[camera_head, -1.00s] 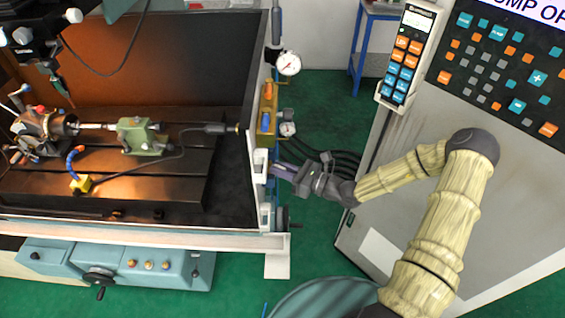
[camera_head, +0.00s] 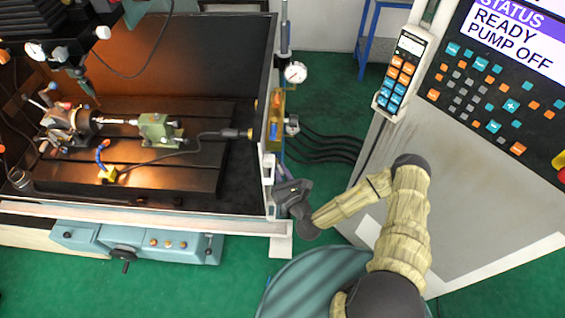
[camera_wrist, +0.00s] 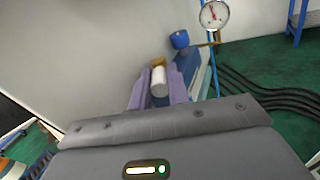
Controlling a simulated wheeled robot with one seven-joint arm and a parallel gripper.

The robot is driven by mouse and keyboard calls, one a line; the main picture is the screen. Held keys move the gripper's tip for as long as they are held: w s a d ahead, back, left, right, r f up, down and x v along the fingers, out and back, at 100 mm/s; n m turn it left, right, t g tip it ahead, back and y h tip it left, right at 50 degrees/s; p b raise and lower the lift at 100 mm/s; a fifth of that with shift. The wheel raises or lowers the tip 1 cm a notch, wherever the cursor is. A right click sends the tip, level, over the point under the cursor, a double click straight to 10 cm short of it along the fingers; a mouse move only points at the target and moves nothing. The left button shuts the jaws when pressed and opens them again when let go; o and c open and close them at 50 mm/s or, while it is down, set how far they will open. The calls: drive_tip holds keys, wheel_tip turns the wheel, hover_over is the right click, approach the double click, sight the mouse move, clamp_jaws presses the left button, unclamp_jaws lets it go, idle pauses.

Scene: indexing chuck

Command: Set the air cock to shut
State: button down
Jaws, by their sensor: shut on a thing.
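My gripper (camera_wrist: 159,92) shows two purple fingers in the wrist view, closed on a short pale cylinder (camera_wrist: 158,78) with a tan end. This seems to be the handle of the air cock; its body is mostly hidden by my gripper, so its setting cannot be read. In the head view my gripper (camera_head: 281,174) is at the machine's right side wall, below a yellow block (camera_head: 275,115) that has an orange and a blue part. The held handle cannot be made out in the head view.
A pressure gauge (camera_head: 295,73) stands above the yellow block; a gauge (camera_wrist: 214,14) and a blue knob (camera_wrist: 179,39) show in the wrist view. Black hoses (camera_head: 325,145) run right to a grey cabinet (camera_head: 420,190) with a control panel. Green floor lies between.

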drive_tip(key=shift+a+r+m+t+h+p, duration=0.1)
drive_tip(key=shift+a+m+t+h+p, duration=0.15)
drive_tip(key=shift+m+h+p, duration=0.35)
drive_tip(key=c, duration=1.3)
unclamp_jaws()
drive_tip(key=shift+d, duration=0.1)
drive_tip(key=shift+c, duration=0.2)
drive_tip(key=shift+f+b, duration=0.2)
drive_tip(key=shift+b, duration=0.1)
